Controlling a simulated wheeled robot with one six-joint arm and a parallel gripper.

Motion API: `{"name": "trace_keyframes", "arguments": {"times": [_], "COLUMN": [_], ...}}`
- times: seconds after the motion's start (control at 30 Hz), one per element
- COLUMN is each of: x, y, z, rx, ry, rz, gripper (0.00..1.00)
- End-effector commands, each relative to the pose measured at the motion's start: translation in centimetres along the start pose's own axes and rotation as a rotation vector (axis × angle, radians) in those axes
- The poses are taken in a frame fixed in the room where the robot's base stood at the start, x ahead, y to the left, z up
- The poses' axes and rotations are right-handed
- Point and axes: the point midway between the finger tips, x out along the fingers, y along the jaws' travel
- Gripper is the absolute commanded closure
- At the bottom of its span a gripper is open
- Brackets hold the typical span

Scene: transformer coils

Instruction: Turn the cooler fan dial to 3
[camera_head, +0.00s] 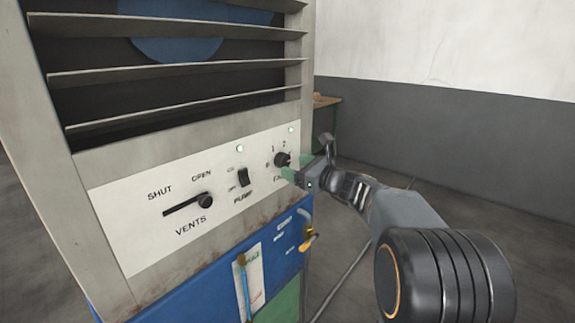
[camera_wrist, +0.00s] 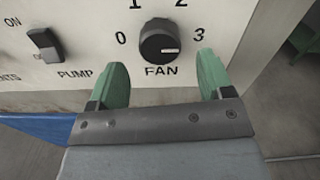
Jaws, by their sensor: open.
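The fan dial (camera_wrist: 157,36) is a round black knob on the white control panel, with 0 at its left, 1 and 2 above and 3 at its right. Its white mark points right, toward the 3 side and slightly below the numeral. The dial also shows small in the head view (camera_head: 282,159), partly beside my fingers. My gripper (camera_wrist: 162,66) is open, its green fingers apart on either side below the dial. In the head view my gripper (camera_head: 297,167) is close in front of the panel. I cannot tell whether a finger touches the dial.
The pump switch (camera_wrist: 43,43) is left of the dial. The vents lever (camera_head: 187,204) is farther left. Metal louvres (camera_head: 180,70) are above the panel. A hose tap (camera_head: 308,238) sticks out below. Open floor lies to the right.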

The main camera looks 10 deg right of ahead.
Motion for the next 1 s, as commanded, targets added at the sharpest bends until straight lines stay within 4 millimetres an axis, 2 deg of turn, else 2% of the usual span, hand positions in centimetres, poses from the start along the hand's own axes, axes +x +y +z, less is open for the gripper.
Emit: {"name": "trace_keyframes", "arguments": {"times": [0.03,0.2,0.5,0.7,1.0], "x": [-1.3,-4.7,-8.9,-9.8,-9.9], "y": [-0.1,0.0,0.0,0.1,0.1], "z": [0.1,0.0,0.0,0.0,0.0], "rx": [-0.001,0.000,0.000,0.002,0.001], "ry": [0.000,0.000,0.000,0.000,0.000], "rz": [-0.005,-0.004,-0.001,0.000,0.001], "gripper": [0.26,0.26,0.26,0.26,0.26]}}
